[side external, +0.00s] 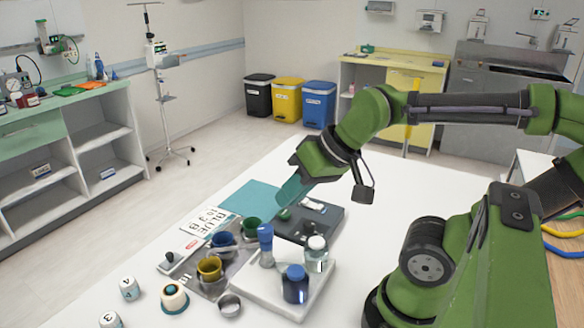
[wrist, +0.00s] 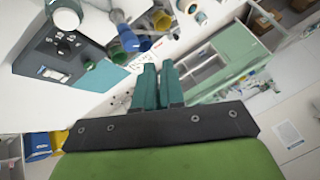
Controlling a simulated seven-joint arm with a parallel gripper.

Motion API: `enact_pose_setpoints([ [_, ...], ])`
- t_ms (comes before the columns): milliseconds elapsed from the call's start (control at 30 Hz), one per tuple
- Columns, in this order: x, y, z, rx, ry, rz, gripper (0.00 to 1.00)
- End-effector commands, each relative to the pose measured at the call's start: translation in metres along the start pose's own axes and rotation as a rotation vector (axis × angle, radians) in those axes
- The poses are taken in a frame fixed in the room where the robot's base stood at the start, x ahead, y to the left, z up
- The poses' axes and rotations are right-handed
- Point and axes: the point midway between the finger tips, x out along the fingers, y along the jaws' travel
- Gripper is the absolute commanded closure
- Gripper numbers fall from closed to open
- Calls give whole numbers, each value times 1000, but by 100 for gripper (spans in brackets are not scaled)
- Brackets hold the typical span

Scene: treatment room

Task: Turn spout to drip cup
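A blue-topped post (side external: 265,233) stands on the white base (side external: 262,303). A thin grey-blue spout (side external: 242,246) seems to reach from it leftward toward the cups; I cannot tell exactly which cup its tip is over. The blue cup (side external: 222,240), green cup (side external: 251,227) and yellow cup (side external: 209,268) stand in a row left of the post. In the wrist view, the post (wrist: 118,17) is at the top. My gripper (side external: 287,196) is above and behind the post, apart from it. Its teal fingers (wrist: 160,68) are nearly together, with nothing visible between them.
A clear jar (side external: 316,252) and a dark blue jar (side external: 295,287) stand on the base beside the post. A card (side external: 206,222) seemingly reading "BLUE" lies behind the cups. A dark panel (side external: 325,219) lies under my gripper. A metal dish (side external: 230,305) is in front.

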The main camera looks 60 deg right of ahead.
Motion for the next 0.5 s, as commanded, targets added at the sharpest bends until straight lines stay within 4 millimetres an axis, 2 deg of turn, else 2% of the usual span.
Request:
enact_pose_setpoints([
  [33, 3, 1, 1, 2, -11, 5, 83],
  [133, 11, 1, -6, 4, -45, 26, 68],
  [333, 27, -3, -46, -80, -226, 143, 38],
  [500, 34, -1, -83, -185, -423, 258, 38],
])
